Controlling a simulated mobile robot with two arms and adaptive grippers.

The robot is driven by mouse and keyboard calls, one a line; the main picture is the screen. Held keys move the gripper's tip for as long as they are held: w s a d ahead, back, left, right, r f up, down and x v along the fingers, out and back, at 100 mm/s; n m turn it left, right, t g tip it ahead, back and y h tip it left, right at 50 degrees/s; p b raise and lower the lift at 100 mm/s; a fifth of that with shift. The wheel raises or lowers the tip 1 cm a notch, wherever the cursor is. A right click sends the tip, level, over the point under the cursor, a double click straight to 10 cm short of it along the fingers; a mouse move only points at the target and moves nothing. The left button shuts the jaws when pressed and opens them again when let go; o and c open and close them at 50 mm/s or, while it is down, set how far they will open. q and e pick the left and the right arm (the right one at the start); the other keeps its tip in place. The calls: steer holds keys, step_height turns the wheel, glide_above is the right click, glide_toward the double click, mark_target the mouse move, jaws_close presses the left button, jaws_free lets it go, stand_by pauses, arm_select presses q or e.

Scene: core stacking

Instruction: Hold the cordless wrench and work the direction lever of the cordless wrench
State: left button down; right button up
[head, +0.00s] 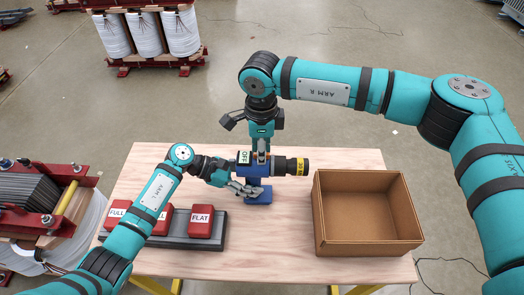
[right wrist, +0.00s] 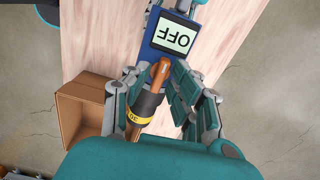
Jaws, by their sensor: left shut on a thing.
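The cordless wrench (head: 257,172) has a blue body, a white OFF display and a dark barrel with a yellow band (head: 300,167) pointing right. My left gripper (head: 250,188) is shut on its blue handle, above the table. My right gripper (right wrist: 152,76) comes down from above, fingers apart on both sides of the wrench top. A copper-brown piece (right wrist: 160,72), which looks like the direction lever, lies between the fingers; whether they touch it is unclear. The right wrist view also shows the OFF display (right wrist: 174,38) and the yellow band (right wrist: 133,119).
An open cardboard box (head: 368,240) stands on the wooden table (head: 290,265) at right. At left, a dark rack (head: 180,242) holds red blocks, one marked FULL (head: 117,212) and one marked FLAT (head: 201,220). The table front middle is clear.

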steer(key=shift+o, duration=1.2)
step_height(320, 180, up, 12)
arm_select(q)
steer(key=c, duration=0.9)
jaws_free()
